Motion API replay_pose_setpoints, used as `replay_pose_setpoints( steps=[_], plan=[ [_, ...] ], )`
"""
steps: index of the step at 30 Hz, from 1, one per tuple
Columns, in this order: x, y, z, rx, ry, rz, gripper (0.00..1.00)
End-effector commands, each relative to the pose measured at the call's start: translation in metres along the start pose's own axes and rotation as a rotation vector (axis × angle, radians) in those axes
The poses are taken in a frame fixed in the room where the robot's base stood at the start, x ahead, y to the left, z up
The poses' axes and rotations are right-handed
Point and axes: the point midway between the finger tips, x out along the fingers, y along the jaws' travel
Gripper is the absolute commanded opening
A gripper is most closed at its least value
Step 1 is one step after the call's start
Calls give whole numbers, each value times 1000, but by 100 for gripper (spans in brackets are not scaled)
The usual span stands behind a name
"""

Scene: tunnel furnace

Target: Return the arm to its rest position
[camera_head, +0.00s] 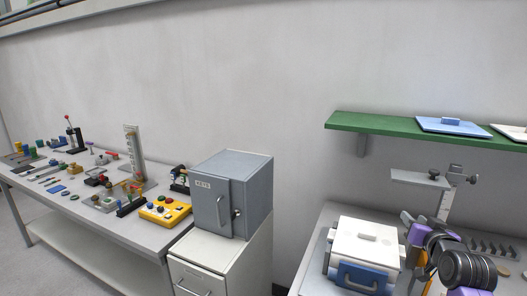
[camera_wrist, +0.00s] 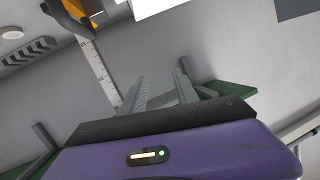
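My arm shows at the lower right of the head view, black and purple, folded above the right-hand table. My gripper (camera_head: 406,219) points left there, close to the right side of a white box with a blue front; whether they touch I cannot tell. In the wrist view my gripper (camera_wrist: 162,76) has its two grey fingers apart, with nothing seen between them. The purple gripper body fills the bottom of that view.
The white box (camera_head: 367,245) stands on the right table (camera_head: 325,222). A green shelf (camera_head: 385,126) holding a blue panel (camera_head: 453,125) is above. A grey stand (camera_head: 445,205) rises behind my arm. A grey cabinet (camera_head: 215,197) and a cluttered table (camera_head: 110,232) are left.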

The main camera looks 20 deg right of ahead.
Motion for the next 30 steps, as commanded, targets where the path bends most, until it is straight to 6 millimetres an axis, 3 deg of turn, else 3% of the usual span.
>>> replay_pose_setpoints(
  steps=[1,6,15,21,30],
  plan=[
    [-13,-15,20,-4,24,-19,36],
    [-63,-56,63,-24,116,-72,36],
    [-176,-109,125,-70,217,-171,36],
    [-260,-131,154,-106,243,-249,36],
    [-380,-142,180,-176,208,-388,36]
  ],
)
